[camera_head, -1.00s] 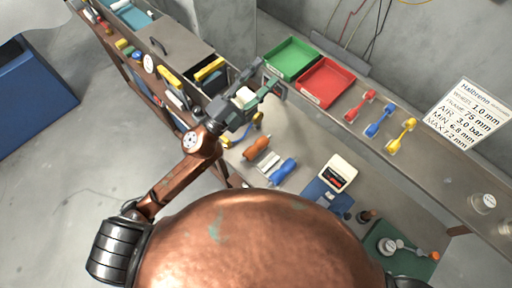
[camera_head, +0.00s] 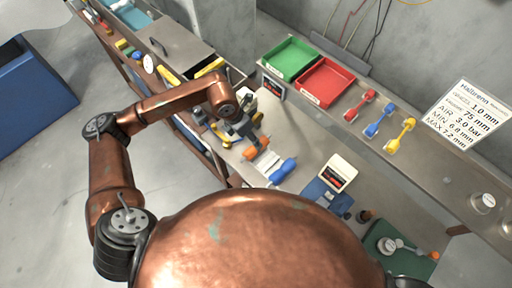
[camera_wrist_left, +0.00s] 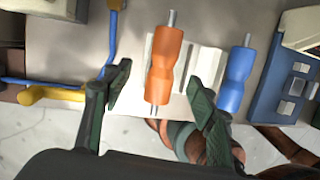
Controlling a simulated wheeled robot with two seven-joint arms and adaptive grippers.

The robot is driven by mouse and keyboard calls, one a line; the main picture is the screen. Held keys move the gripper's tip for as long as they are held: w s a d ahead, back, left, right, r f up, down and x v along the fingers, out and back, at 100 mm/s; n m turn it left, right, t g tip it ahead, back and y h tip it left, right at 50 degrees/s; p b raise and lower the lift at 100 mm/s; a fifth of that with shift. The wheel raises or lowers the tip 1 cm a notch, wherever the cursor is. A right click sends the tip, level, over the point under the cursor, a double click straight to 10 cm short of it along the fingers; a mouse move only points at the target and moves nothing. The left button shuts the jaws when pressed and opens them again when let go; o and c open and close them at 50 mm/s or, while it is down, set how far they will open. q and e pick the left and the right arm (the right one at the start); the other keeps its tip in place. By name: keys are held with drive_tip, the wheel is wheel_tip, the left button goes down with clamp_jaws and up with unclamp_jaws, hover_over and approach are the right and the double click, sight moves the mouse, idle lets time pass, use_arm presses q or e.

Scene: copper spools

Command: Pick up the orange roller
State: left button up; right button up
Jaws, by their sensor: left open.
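The orange roller (camera_wrist_left: 165,62) has grey metal pins at its ends and lies on a pale rack on the bench. In the wrist view it appears between the two fingers of my left gripper (camera_wrist_left: 160,88), with a gap on each side. The gripper is open and empty. In the head view my left gripper (camera_head: 242,136) is over the orange roller (camera_head: 250,153) and partly hides it. How far above the roller the fingertips are, I cannot tell. My right gripper is not in view.
A blue roller (camera_wrist_left: 236,78) lies to the right on the same rack (camera_head: 268,163). A yellow and blue tool (camera_wrist_left: 55,93) lies to the left. Green (camera_head: 290,58) and red (camera_head: 327,82) trays stand behind. A blue device (camera_head: 328,192) stands right of the rollers.

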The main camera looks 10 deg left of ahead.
use_arm(q)
drive_tip(key=x, duration=0.4)
drive_tip(key=p+x, duration=0.1)
drive_tip(key=shift+s+d+f, duration=0.2)
drive_tip(key=shift+s+f, duration=0.05)
drive_tip(key=shift+f, duration=0.15)
drive_tip(key=shift+c, duration=0.4)
clamp_jaws()
drive_tip(key=shift+r, duration=0.1)
